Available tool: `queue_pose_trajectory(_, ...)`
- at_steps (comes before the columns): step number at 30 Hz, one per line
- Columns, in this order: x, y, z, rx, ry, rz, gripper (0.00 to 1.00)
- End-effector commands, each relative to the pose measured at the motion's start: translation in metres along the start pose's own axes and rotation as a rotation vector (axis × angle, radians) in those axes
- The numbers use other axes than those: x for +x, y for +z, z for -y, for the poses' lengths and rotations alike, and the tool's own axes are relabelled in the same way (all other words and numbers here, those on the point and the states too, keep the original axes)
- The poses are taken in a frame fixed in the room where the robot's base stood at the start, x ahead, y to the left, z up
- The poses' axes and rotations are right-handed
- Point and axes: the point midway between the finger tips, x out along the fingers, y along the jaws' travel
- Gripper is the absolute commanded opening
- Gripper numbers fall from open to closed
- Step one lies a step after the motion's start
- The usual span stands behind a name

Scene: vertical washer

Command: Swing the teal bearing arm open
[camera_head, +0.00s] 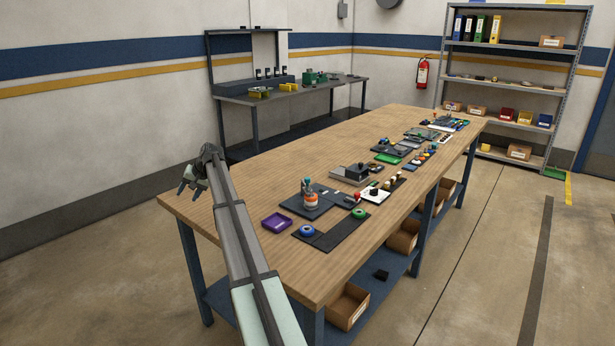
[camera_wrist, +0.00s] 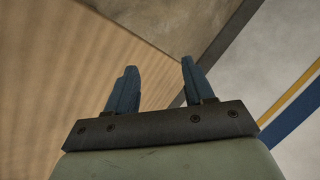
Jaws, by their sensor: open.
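A small upright device (camera_head: 310,199) stands on a dark plate on the near part of the wooden table. It has white and orange round parts, with something dark or greenish at its top. The teal bearing arm cannot be told apart at this size. My gripper (camera_head: 188,190) is open and empty, left of the device and apart from it, by the table's near left corner. In the wrist view its two blue fingers (camera_wrist: 158,68) stand apart with nothing between them.
A purple tray (camera_head: 276,222), a blue ring (camera_head: 306,231) and a dark mat (camera_head: 335,236) lie near the device. More parts line the table's right side. The left half of the tabletop (camera_head: 270,165) is bare. A workbench (camera_head: 290,92) stands at the back wall.

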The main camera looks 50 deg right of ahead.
Motion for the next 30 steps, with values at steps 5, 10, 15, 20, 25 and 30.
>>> queue_pose_trajectory(5, -0.115, -0.075, -0.053, -0.006, 0.111, -0.024, 0.53)
queue_pose_trajectory(10, -0.212, -0.097, -0.146, 0.008, 0.303, 0.04, 0.53)
queue_pose_trajectory(15, -0.297, -0.095, -0.229, 0.055, 0.471, 0.131, 0.53)
queue_pose_trajectory(20, -0.35, -0.086, -0.275, 0.098, 0.562, 0.196, 0.53)
queue_pose_trajectory(25, -0.369, -0.08, -0.292, 0.118, 0.597, 0.224, 0.53)
queue_pose_trajectory(30, -0.358, -0.075, -0.301, 0.119, 0.599, 0.227, 0.53)
